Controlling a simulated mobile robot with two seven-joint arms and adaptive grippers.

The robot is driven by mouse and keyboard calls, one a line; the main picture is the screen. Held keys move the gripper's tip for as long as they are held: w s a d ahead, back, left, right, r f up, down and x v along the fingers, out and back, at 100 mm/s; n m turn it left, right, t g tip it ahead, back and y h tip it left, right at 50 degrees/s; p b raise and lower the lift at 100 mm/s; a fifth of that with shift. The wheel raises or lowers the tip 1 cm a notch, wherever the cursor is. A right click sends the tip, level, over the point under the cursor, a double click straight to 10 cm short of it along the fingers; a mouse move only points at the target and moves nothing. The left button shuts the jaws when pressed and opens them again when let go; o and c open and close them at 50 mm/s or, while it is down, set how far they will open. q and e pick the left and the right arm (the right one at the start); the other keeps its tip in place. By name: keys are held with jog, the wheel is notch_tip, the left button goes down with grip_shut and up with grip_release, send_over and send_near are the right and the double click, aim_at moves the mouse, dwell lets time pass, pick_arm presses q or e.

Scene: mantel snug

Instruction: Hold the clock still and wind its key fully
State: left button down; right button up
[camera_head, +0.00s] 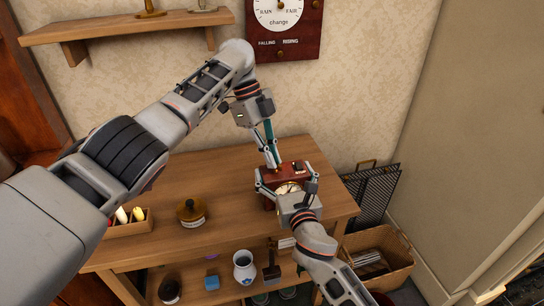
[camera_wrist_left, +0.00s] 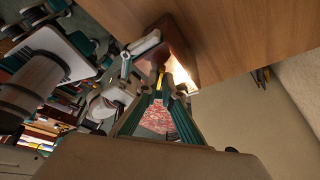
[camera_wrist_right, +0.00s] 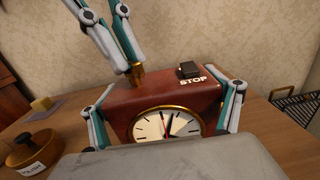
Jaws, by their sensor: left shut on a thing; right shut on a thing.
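The clock (camera_head: 297,169) is a red-brown box standing upright near the right end of the wooden table. In the right wrist view, its cream dial (camera_wrist_right: 168,124) has a brass rim, and a dark block marked STOP (camera_wrist_right: 189,70) sits on top. My right gripper (camera_wrist_right: 165,105) is shut around the case, one finger on each side. A small brass key (camera_wrist_right: 137,73) stands up from the top, left of the STOP block. My left gripper (camera_head: 271,164) reaches down from above, shut on the key, which also shows between its fingers in the left wrist view (camera_wrist_left: 160,79). The fingers hide part of the key.
A brass-lidded polish pot (camera_head: 191,213) and a small tray (camera_head: 130,228) are on the table's left half. A jug (camera_head: 244,268) stands on the lower shelf. A basket (camera_head: 390,265) and dark mesh screen (camera_head: 374,193) are at right. A barometer (camera_head: 283,38) hangs above.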

pick_arm(q)
jog(key=shift+w+a+r, duration=0.1)
jog(key=c, duration=2.2)
grip_release()
jog(key=shift+c, duration=0.2)
jog(key=shift+o, duration=0.3)
